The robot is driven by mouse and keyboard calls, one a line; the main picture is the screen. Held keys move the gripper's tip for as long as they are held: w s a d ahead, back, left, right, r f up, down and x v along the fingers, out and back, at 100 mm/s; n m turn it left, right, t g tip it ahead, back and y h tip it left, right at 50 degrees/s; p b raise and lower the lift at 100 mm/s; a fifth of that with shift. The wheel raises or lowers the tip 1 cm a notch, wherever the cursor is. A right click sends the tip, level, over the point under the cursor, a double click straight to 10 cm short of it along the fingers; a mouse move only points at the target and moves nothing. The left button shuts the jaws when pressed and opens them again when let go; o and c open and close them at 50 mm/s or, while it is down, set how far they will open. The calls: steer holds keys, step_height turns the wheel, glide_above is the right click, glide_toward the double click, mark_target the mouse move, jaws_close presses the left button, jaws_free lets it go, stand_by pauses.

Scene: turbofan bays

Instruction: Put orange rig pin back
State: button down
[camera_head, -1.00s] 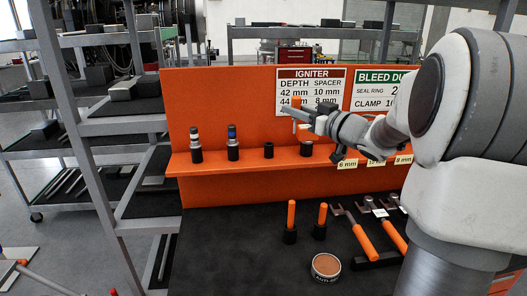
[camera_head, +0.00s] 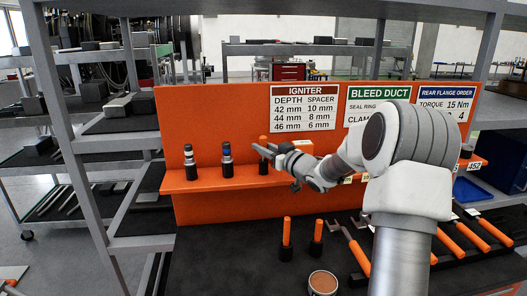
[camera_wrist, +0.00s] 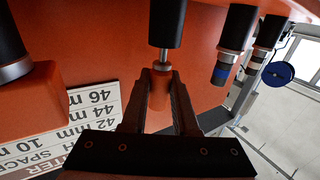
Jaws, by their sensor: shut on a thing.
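The orange rig pin (camera_head: 263,141) is upright over the third black holder (camera_head: 263,167) on the orange shelf. My gripper (camera_head: 261,151) is shut on the pin's orange handle. In the wrist view the handle (camera_wrist: 159,93) is between the fingers (camera_wrist: 159,86), and a short metal shank shows between it and the black holder (camera_wrist: 168,22). The shank's end meets the holder's mouth, and how deep it sits is hidden. Two other orange-handled pins (camera_head: 286,232) (camera_head: 317,232) stand in black holders on the dark bench.
An orange block (camera_wrist: 32,100) is close beside my gripper. A round tin (camera_head: 322,284) and orange-handled tools (camera_head: 357,255) are on the bench. A grey rack upright stands at left.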

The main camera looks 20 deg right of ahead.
steer(key=shift+f, duration=0.55)
steer(key=shift+f, duration=0.1)
steer(key=shift+f+b, duration=0.3)
steer(key=c, duration=0.7)
jaws_free()
steer(key=shift+r+p, duration=0.45)
steer(key=shift+r, duration=0.1)
steer(key=b+v, duration=0.1)
steer(key=v, duration=1.1)
steer(key=shift+f, duration=0.15)
